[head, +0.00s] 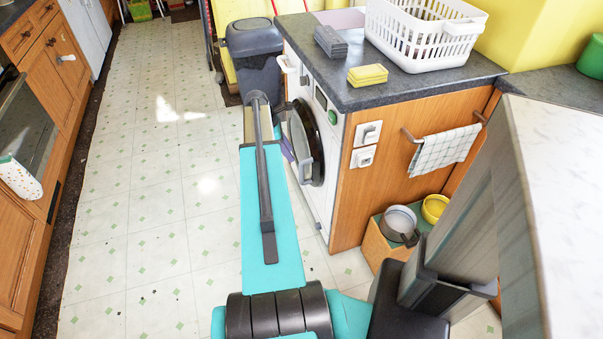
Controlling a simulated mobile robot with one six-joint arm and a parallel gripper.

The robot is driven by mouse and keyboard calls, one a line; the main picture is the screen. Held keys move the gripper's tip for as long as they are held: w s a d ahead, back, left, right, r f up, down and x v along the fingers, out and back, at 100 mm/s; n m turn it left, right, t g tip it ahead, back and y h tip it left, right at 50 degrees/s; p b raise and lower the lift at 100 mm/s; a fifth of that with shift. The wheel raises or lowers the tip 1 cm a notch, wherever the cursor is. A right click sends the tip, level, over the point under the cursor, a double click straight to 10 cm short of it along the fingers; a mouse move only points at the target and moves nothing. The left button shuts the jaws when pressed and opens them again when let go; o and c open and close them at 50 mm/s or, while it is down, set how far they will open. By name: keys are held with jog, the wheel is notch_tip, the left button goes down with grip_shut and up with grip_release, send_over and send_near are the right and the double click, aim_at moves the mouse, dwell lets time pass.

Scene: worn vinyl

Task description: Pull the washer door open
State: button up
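The white washer (325,109) is set under the dark worktop, at the end of the wooden cabinet, with its front facing left. Its round dark-rimmed door (306,143) shows at a steep angle. I cannot tell whether the door is flush or slightly ajar. My teal and grey arm reaches forward along the floor side of the washer. My gripper (283,106) shows only as a small dark part beside the upper near-left rim of the door. Its fingers are too small and partly hidden, so I cannot tell whether they are open or touch the door.
A grey bin (254,57) stands beyond the washer. On the worktop (425,88) are a white basket (418,45), yellow sponges (367,75) and grey cloths (330,41). The tiled floor (150,150) to the left is clear.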

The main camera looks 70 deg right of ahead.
aim_at(302, 172)
jog(key=x, duration=1.4)
jog(key=shift+s+r, duration=0.1)
jog(key=shift+s, duration=0.05)
grip_shut()
